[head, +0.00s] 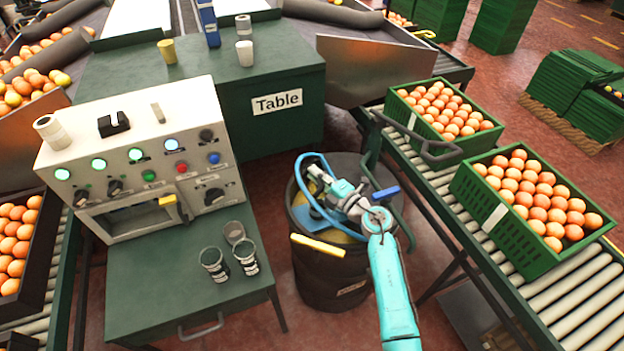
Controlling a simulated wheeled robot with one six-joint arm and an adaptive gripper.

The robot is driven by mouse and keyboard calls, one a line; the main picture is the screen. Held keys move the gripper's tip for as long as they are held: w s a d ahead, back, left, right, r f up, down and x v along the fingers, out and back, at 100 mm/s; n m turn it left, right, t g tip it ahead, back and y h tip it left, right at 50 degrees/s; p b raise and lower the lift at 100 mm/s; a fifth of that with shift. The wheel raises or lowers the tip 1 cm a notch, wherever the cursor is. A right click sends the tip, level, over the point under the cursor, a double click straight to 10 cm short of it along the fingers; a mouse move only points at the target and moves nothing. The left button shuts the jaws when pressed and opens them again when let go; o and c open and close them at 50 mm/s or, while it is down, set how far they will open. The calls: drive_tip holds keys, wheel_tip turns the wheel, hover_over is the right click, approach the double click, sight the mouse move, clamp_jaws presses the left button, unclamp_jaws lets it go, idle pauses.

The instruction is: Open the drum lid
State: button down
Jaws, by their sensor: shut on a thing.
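The dark drum (330,285) stands on the floor in the middle of the head view, between the green cabinet and the roller conveyor. Its round top, where the drum lid (345,168) shows as a dark rim at the back, is largely covered by my arm. A yellow bar (318,245) sticks out at the drum's front edge and a blue bar (385,192) at its right side. My gripper (318,208) is low over the left part of the drum top and is shut on the lid. The exact grip point is too small to make out. I cannot tell whether the lid is raised.
A control panel (145,165) on a green cabinet (190,305) with several dark cups stands to the left. A green table (275,125) is behind the drum. The conveyor (480,235) with two green crates (510,235) of oranges runs close on the right.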

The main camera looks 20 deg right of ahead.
drive_tip(key=shift+d, duration=0.15)
drive_tip(key=c, duration=1.1)
unclamp_jaws()
drive_tip(key=shift+c, duration=0.2)
drive_tip(key=shift+r, duration=0.15)
